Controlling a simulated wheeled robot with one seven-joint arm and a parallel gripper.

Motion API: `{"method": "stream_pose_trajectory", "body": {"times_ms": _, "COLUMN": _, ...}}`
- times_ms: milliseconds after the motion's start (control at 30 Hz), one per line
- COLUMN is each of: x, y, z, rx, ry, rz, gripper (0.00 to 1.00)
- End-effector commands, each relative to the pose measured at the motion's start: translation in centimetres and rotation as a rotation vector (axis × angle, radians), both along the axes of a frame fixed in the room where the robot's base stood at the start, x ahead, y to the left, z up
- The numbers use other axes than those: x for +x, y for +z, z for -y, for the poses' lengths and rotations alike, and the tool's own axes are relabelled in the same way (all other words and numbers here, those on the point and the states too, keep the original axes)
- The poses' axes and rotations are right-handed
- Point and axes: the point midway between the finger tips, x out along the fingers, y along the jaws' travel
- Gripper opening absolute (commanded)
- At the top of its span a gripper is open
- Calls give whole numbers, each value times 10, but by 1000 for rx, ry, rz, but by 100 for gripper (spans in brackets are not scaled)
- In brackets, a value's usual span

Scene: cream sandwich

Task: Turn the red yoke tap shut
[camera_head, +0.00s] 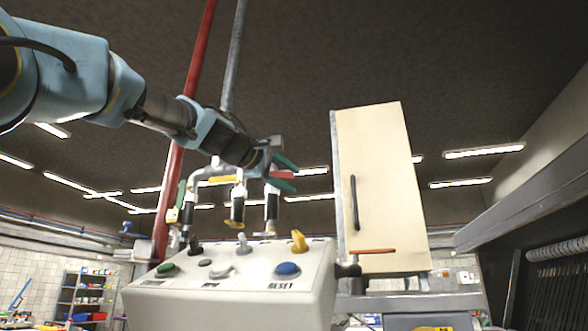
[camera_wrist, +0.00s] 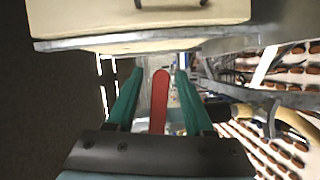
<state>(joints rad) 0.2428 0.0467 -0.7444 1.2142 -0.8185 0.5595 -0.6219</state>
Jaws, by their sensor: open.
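The red yoke tap's lever (camera_head: 280,183) shows beside the pipework in the head view, between my gripper's fingers. In the wrist view the red lever (camera_wrist: 159,100) is a long, round-ended bar lying lengthwise between the two teal fingers. My gripper (camera_head: 294,177) is open, one finger on each side of the lever; it also shows in the wrist view (camera_wrist: 160,73). Narrow gaps show on both sides of the lever near the tips. The tap's body and the lever's root are hidden behind my gripper.
A yellow lever (camera_head: 221,179) and a green lever (camera_head: 181,194) sit on the pipes to the left. Below stands a control box (camera_head: 230,300) with a blue button (camera_head: 287,268). A cream cabinet (camera_head: 380,190) stands close on the right, with an orange-handled lever (camera_head: 372,251) before it.

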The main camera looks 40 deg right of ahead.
Motion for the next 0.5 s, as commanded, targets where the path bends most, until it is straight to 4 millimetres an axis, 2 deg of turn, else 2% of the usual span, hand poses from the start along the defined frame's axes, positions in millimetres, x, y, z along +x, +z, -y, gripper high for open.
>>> {"method": "stream_pose_trajectory", "body": {"times_ms": 200, "x": 3, "y": 0, "z": 17, "rx": 0, "ry": -1, "rz": -1, "gripper": 52}}
{"method": "stream_pose_trajectory", "body": {"times_ms": 500, "x": 3, "y": -2, "z": 19, "rx": -1, "ry": 0, "rz": 0, "gripper": 52}}
